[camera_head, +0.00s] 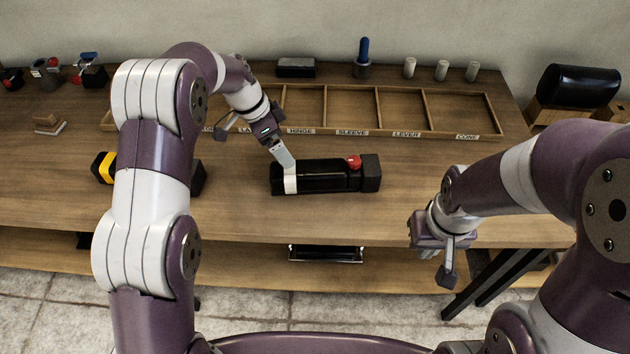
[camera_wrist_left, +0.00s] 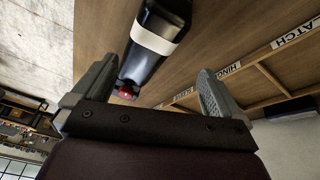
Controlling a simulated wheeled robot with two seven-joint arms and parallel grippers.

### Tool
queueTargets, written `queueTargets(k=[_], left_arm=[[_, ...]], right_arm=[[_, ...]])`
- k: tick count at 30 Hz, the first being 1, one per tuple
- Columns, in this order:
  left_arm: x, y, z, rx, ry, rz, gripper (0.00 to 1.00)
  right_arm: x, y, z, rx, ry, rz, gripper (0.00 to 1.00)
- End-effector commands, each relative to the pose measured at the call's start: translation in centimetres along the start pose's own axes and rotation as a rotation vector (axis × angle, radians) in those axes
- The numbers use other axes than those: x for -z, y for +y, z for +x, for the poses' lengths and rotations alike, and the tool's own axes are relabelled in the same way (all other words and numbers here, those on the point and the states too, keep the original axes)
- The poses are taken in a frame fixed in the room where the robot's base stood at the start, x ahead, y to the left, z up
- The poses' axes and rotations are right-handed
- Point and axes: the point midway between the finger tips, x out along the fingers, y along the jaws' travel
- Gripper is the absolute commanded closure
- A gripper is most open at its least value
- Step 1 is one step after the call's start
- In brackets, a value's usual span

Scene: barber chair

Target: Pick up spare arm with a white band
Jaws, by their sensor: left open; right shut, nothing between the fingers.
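The spare arm with a white band (camera_head: 325,176) is a black, block-like piece lying on the workbench at the middle of the head view. Its white band is near its left end and a red knob is on top near its right end. It also shows in the left wrist view (camera_wrist_left: 157,35), ahead of and between the spread fingers. My left gripper (camera_head: 253,146) is open and empty, with one finger overlapping the band's upper edge in the head view; contact cannot be told. My right gripper (camera_head: 447,264) is shut and empty by the bench's front edge.
Another black piece with a yellow band (camera_head: 103,168) lies at the left, partly hidden by my left arm. A labelled wooden tray (camera_head: 455,134) is behind the spare arm. Grey cylinders (camera_head: 441,70) and a blue-handled tool (camera_head: 363,58) stand at the back. Bench right of the spare arm is clear.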

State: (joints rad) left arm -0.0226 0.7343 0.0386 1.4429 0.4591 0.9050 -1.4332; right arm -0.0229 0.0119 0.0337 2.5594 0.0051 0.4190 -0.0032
Motion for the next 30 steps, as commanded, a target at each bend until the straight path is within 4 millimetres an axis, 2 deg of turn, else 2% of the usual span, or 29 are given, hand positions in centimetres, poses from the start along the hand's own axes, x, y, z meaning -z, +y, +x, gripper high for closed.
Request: queueTargets(k=[1, 5, 8, 10, 14, 15, 22, 25, 30], left_arm=[[0.8, -0.1, -0.9, -0.005, 0.02, 0.103, 0.0], [0.9, 0.7, -0.6, -0.036, 0.029, 0.274, 0.0], [0.7, 0.7, 0.8, -0.035, 0.028, 0.301, 0.0], [0.6, 0.7, 2.5, -0.036, 0.027, 0.3, 0.0], [0.8, 0.9, 5.0, -0.036, 0.026, 0.298, 0.0], [1.1, 0.9, 5.2, -0.037, 0.026, 0.298, 0.0], [2.0, 1.2, 9.1, -0.036, 0.025, 0.297, 0.0], [1.9, 1.2, 10.9, -0.035, 0.025, 0.296, 0.0], [1.9, 1.2, 11.8, -0.031, 0.026, 0.297, 0.0]], right_arm=[[0.0, 0.0, -0.2, 0.0, 0.001, 0.0, 1.0], [0.0, 0.0, 0.0, 0.0, 0.001, 0.0, 1.0], [-0.2, 0.0, 1.4, 0.0, 0.001, 0.0, 1.0], [-0.4, 0.0, 3.0, 0.0, 0.001, 0.0, 1.0], [-0.5, 0.0, 3.7, 0.0, 0.0, 0.0, 1.0], [-0.3, 0.0, 2.7, 0.0, 0.0, 0.0, 1.0], [-0.1, 0.0, 1.1, 0.0, 0.001, 0.0, 1.0], [-0.1, 0.0, 0.9, 0.0, 0.001, 0.0, 1.0], [-0.1, 0.0, 1.0, 0.0, 0.001, 0.0, 1.0]])
